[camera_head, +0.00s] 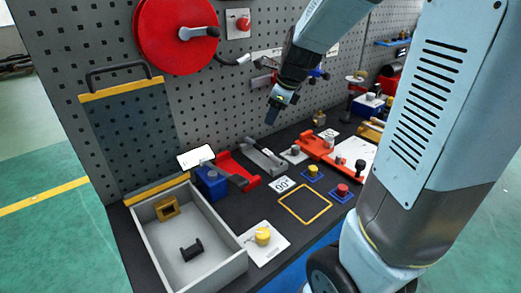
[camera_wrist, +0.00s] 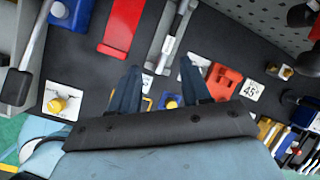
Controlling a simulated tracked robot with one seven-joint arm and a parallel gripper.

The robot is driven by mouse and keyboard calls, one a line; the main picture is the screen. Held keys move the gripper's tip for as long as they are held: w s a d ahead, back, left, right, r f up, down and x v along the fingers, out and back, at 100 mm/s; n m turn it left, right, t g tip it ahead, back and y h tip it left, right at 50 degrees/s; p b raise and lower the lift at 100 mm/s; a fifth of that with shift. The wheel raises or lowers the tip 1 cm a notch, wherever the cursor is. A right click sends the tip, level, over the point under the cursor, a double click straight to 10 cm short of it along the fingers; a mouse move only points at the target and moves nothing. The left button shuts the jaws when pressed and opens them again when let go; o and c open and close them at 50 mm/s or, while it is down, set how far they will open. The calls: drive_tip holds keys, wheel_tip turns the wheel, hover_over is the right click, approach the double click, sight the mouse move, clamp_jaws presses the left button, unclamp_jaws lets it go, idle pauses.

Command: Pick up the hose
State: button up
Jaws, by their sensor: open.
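The hose shows in the head view as a short dark line ending in a pale nozzle (camera_head: 235,60), beside the red reel (camera_head: 165,38) on the grey pegboard. The reel has a crank handle on its face. My gripper (camera_head: 272,116) is below and to the right of the nozzle, apart from it, above the bench and in front of the pegboard. In the wrist view my gripper (camera_wrist: 160,64) has its two dark fingers spread with nothing between them. I cannot make out the hose in the wrist view.
A grey open tray (camera_head: 240,262) with a yellow and a black piece stands at the bench's front left. A red part (camera_head: 238,172), a blue block (camera_head: 210,181) and several knobs sit on the dark bench. A black handle (camera_head: 115,70) is on the pegboard left of the reel.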

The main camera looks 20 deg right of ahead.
sight(261, 148)
drive_tip(key=w+f+m, duration=0.2)
drive_tip(key=w+f, duration=0.1)
drive_tip(key=f, duration=0.3)
drive_tip(key=w+f+m, duration=0.2)
drive_tip(key=w+f, duration=0.1)
drive_tip(key=f, duration=0.2)
drive_tip(key=w+a+f+m, duration=0.1)
drive_tip(key=w+f+m, duration=0.1)
drive_tip(key=f, duration=0.4)
drive_tip(key=shift+w+f+m, duration=0.3)
drive_tip(key=shift+w+m, duration=0.1)
drive_tip(key=shift+w, duration=0.4)
clamp_jaws()
